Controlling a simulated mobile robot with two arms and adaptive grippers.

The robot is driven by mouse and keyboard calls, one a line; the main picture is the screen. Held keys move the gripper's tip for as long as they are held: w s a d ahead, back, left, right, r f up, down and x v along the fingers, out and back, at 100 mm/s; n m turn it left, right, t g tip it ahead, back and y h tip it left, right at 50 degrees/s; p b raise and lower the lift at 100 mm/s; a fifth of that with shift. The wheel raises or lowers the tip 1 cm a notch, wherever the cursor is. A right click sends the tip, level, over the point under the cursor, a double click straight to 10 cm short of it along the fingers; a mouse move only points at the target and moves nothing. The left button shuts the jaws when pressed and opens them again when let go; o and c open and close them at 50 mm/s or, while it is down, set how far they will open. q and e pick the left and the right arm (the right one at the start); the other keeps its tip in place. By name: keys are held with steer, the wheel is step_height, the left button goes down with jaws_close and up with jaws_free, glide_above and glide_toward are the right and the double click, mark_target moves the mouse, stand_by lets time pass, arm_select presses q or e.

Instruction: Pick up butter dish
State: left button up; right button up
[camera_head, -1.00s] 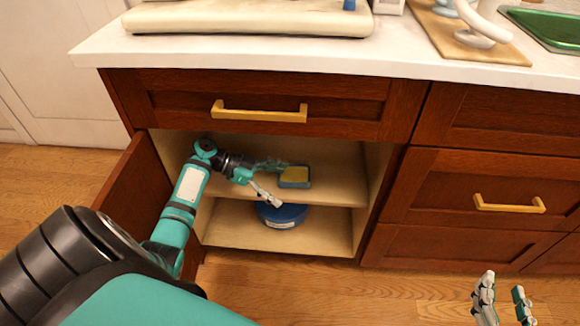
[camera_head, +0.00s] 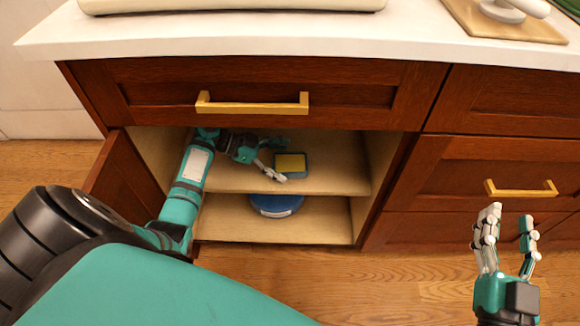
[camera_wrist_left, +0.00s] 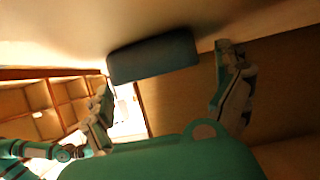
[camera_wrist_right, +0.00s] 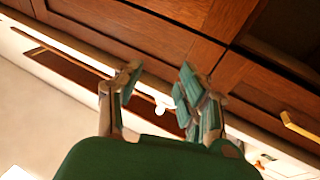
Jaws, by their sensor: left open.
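The butter dish (camera_head: 291,166), a small dark blue-grey dish with a yellow top, sits on the upper shelf inside the open cabinet. In the left wrist view its dark side (camera_wrist_left: 152,58) shows ahead, between the spread fingers. My left gripper (camera_head: 281,159) is inside the cabinet, open, just left of the dish, with one finger towards the front and one towards the back. Whether a finger touches the dish is unclear. My right gripper (camera_head: 511,216) is open and empty in front of the right-hand drawers, and its spread fingers show in the right wrist view (camera_wrist_right: 160,70).
A blue round container (camera_head: 276,205) with a white label stands on the lower shelf, below the dish. The open cabinet door (camera_head: 122,187) is at the left, beside my left arm. A closed drawer with a gold handle (camera_head: 252,104) lies above the opening.

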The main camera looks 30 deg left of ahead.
arm_select(q)
steer(key=shift+x, duration=0.8)
steer(key=c, duration=1.5)
steer(key=shift+r, duration=0.1)
steer(key=shift+c, duration=0.2)
steer(key=shift+r, duration=0.1)
